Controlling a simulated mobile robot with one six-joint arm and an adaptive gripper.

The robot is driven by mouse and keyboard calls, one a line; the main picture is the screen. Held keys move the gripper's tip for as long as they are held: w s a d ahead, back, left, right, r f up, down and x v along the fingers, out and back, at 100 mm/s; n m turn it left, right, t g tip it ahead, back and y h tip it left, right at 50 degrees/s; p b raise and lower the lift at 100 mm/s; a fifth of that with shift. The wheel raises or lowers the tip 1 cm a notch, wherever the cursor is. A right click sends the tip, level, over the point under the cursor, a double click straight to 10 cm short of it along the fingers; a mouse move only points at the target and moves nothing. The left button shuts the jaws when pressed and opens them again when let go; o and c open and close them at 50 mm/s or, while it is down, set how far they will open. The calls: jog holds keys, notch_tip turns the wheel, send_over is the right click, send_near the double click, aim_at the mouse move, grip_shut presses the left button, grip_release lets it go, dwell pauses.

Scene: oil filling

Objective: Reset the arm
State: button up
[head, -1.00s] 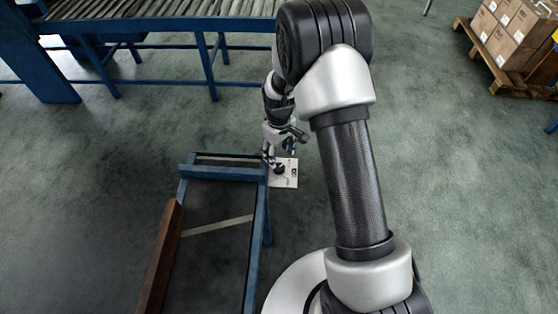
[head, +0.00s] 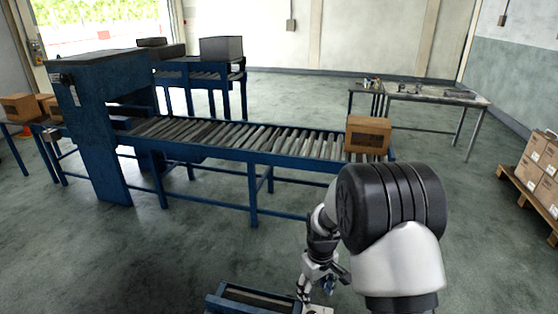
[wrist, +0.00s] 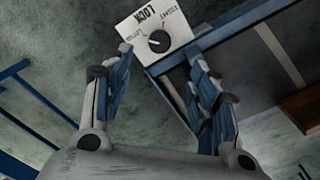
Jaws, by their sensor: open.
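My gripper (wrist: 160,92) is open and empty in the wrist view, its two fingers spread apart. Beyond the fingertips is a white panel (wrist: 178,22) with a black knob (wrist: 158,41) and printed words, including "LOCK". The panel is fixed at the corner of a blue metal frame (wrist: 240,22). In the head view my gripper (head: 318,290) is low at the bottom edge, beside the end of the blue frame (head: 258,292). The panel (head: 320,310) is mostly cut off there.
A roller conveyor (head: 240,140) crosses ahead with a cardboard box (head: 368,134) at its right end. A blue machine (head: 100,120) stands left. A metal table (head: 435,95) is at the back right, and boxes on a pallet (head: 535,195) are far right. Open floor lies between.

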jog(key=s+r+m+t, duration=0.1)
jog(key=s+r, duration=0.4)
jog(key=r, duration=0.6)
jog(key=s+r+m+t, duration=0.1)
jog(key=s+r+m, duration=0.1)
jog(key=s+r, duration=0.6)
jog(key=s+r+m+t, duration=0.1)
jog(key=s+r, duration=0.2)
jog(key=s, duration=0.4)
jog(key=s+r+m+t, duration=0.1)
jog(key=s+r, duration=0.3)
jog(key=s, duration=0.4)
jog(key=shift+d+r+t, duration=0.3)
jog(key=shift+c, duration=0.3)
